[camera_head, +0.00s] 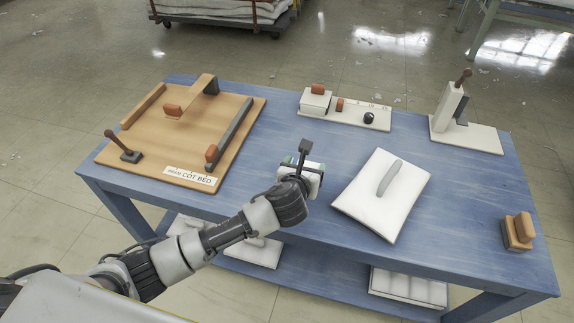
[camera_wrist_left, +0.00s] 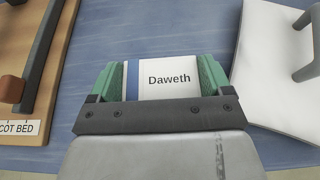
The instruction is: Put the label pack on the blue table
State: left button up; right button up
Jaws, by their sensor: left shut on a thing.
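The label pack, a small white block with a blue stripe and the word "Daweth" (camera_wrist_left: 168,78), is between the green fingers of my left gripper (camera_wrist_left: 155,82) in the left wrist view. The left gripper is shut on it. In the head view, my left gripper (camera_head: 301,178) is over the blue table (camera_head: 280,130), near its front middle, with the pack partly hidden by the wrist. I cannot tell whether the pack touches the table top. My right gripper is not in view.
A wooden board marked "COT BED" (camera_head: 150,147) lies left of the gripper. A white padded block with a grey handle (camera_head: 372,210) lies right. Bare table lies between.

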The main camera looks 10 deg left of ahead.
pick_arm(q)
jog(key=a+f, duration=0.1)
jog(key=a, duration=0.1)
jog(key=w+a+f, duration=0.1)
jog(key=a+f, duration=0.1)
jog(key=a, duration=0.1)
jog(key=w+a+f, duration=0.1)
jog(key=a+f, duration=0.1)
jog(key=a, duration=0.1)
jog(key=shift+w+a+f, duration=0.15)
jog(key=shift+w, duration=0.1)
jog(key=shift+f+b, duration=0.35)
jog(key=shift+f, duration=1.55)
jog(key=shift+f, duration=0.15)
jog(key=o, duration=0.8)
jog(key=shift+r, duration=0.2)
jog(key=p+v, duration=0.1)
jog(key=v, duration=1.1)
jog(key=shift+s+f, duration=0.1)
